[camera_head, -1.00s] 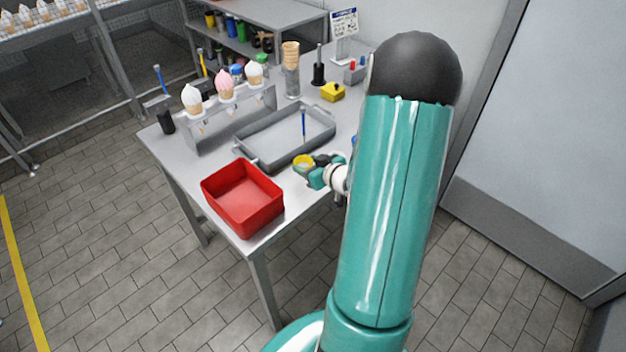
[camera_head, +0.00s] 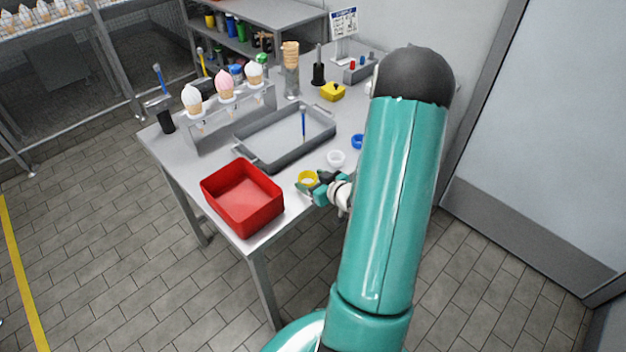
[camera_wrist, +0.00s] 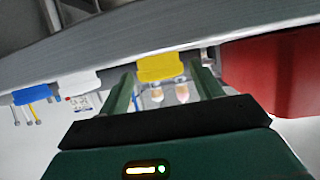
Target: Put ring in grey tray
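A yellow ring (camera_head: 307,178) is near the table's front edge, right of the red bin. My gripper (camera_head: 312,188) is at it. In the wrist view, which is upside down, the yellow ring (camera_wrist: 162,66) is between the tips of my two spread green fingers (camera_wrist: 163,75). Narrow gaps seem to show on both sides of it. A white ring (camera_head: 336,158) and a blue ring (camera_head: 358,141) stand in line behind it, the blue one partly hidden by my arm. The grey tray (camera_head: 264,163) lies farther back on the table and holds a blue-handled tool.
A red bin (camera_head: 242,198) stands at the front left corner, left of my gripper. A rack with ice cream cones (camera_head: 230,118) stands behind the tray. A yellow block (camera_head: 332,92) and a black-based post (camera_head: 318,72) are farther back. My arm hides the table's right side.

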